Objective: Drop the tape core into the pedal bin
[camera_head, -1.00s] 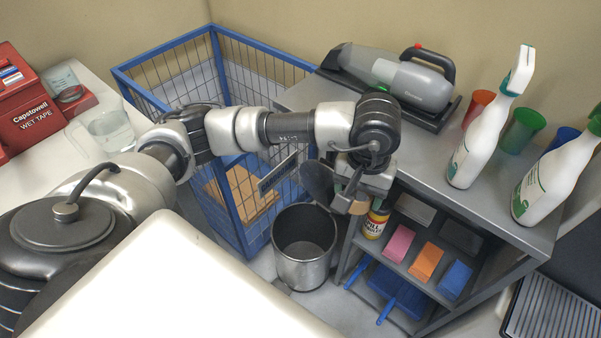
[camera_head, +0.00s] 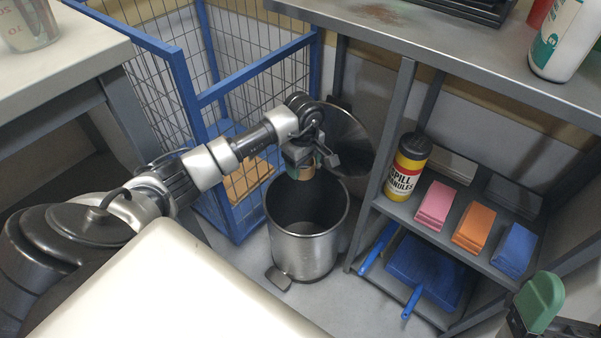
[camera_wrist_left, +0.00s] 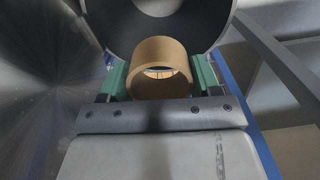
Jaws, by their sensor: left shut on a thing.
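The tape core (camera_head: 299,173), a short brown cardboard ring, is held by my left gripper (camera_head: 304,164) over the back part of the pedal bin's mouth. In the left wrist view the tape core (camera_wrist_left: 160,88) sits between the green finger pads of my left gripper (camera_wrist_left: 160,75), with the dark bin interior beyond it. The pedal bin (camera_head: 305,253) is a round metal bin on the floor. Its lid (camera_head: 347,137) stands open behind the gripper. A green-tipped part of my right gripper (camera_head: 540,302) shows at the lower right; its jaw gap is not clear.
A blue wire cage (camera_head: 238,200) stands behind and left of the bin. A grey shelf unit (camera_head: 400,110) close on the right holds a yellow spill granules can (camera_head: 408,166) and coloured blocks. A blue dustpan (camera_head: 425,268) is below. A table (camera_head: 60,62) is at upper left.

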